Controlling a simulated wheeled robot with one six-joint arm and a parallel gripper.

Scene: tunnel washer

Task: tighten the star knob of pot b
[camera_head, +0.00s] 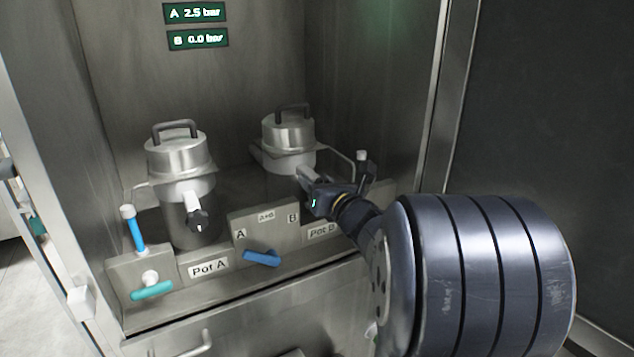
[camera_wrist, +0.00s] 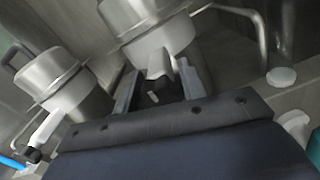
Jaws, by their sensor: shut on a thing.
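Pot B (camera_head: 288,136) is a steel pot with a domed lid and a looped handle, at the right rear of the cabinet. In the wrist view, pot B (camera_wrist: 150,22) is at the top. Its star knob (camera_wrist: 155,88) lies between my two fingers, at the end of a pale arm on the pot's front. My gripper (camera_head: 308,182) is in front of pot B and shut on the knob. In the head view my gripper hides the knob. The fingers also show in the wrist view (camera_wrist: 160,86).
Pot A (camera_head: 178,157) stands to the left, with its own dark star knob (camera_head: 199,220). A blue selector lever (camera_head: 262,258), a teal handle (camera_head: 151,291) and a blue upright lever (camera_head: 138,233) are in front. Displays read A 2.5 bar (camera_head: 195,13) and B 0.0 bar (camera_head: 198,39).

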